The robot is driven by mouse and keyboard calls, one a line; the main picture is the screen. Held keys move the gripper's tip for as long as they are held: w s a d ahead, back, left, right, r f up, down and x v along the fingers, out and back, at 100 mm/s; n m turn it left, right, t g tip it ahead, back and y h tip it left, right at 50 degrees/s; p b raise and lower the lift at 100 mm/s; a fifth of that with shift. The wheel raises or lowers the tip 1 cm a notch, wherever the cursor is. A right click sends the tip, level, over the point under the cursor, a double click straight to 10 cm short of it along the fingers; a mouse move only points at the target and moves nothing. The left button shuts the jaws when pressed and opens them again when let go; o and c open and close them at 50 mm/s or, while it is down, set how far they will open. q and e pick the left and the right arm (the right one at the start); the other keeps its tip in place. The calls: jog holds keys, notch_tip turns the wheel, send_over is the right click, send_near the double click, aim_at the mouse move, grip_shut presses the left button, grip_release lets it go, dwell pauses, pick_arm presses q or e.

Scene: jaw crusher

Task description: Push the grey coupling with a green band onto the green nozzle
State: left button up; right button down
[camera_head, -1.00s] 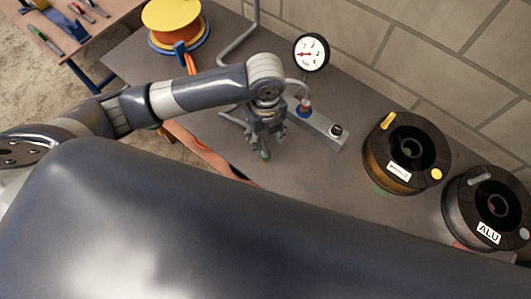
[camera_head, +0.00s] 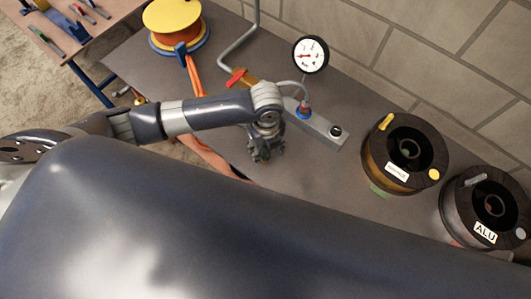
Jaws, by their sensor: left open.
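My left gripper (camera_head: 266,156) points down over the grey bench, in front of the gauge block, with its fingers small and dark in this view. I see nothing clearly held in it. I cannot make out the grey coupling with a green band or the green nozzle; the gripper, my arm or my large dark body part in front may hide them. My right gripper is not in view.
A grey block (camera_head: 325,129) with a blue and red fitting (camera_head: 304,109) stands beside a pressure gauge (camera_head: 310,55). A red valve handle (camera_head: 236,77) is on a pipe behind my arm. Two spools (camera_head: 405,150) (camera_head: 487,205) stand right; a yellow reel (camera_head: 172,17) stands at the back left.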

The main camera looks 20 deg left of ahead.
aim_at(266, 152)
pick_arm(q)
jog(key=shift+f+p, duration=0.35)
jog(key=shift+f, duration=1.6)
jog(key=shift+s, duration=0.1)
jog(key=c, duration=1.1)
